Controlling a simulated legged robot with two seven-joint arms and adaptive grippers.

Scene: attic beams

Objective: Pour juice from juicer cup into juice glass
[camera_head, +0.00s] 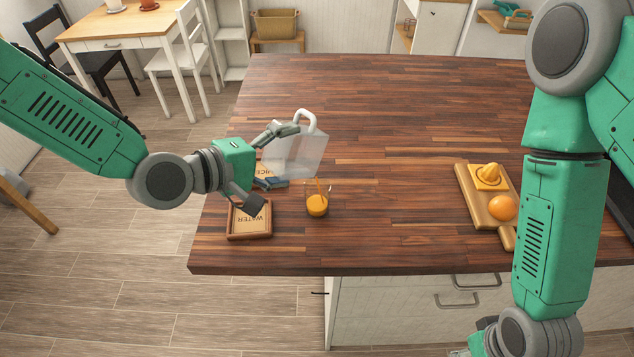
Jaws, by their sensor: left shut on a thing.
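My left gripper (272,166) is shut on the juicer cup (305,153), a clear pitcher with a white handle. The cup is tilted to the right above the glass. A thin orange stream (317,187) runs from near its lower edge down into the juice glass (317,205). The small clear glass stands upright on the counter and has orange juice in it. The cup is apart from the glass. My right gripper (487,340) hangs low at the bottom edge, in front of the counter, mostly out of frame; its fingers do not show clearly.
A wooden coaster tray marked WATER (250,221) lies left of the glass. Another marked JUICE (264,171) is partly hidden behind my gripper. A wooden board (474,201) at right holds a yellow reamer (489,177) and an orange (503,207). The counter's middle (400,130) is clear.

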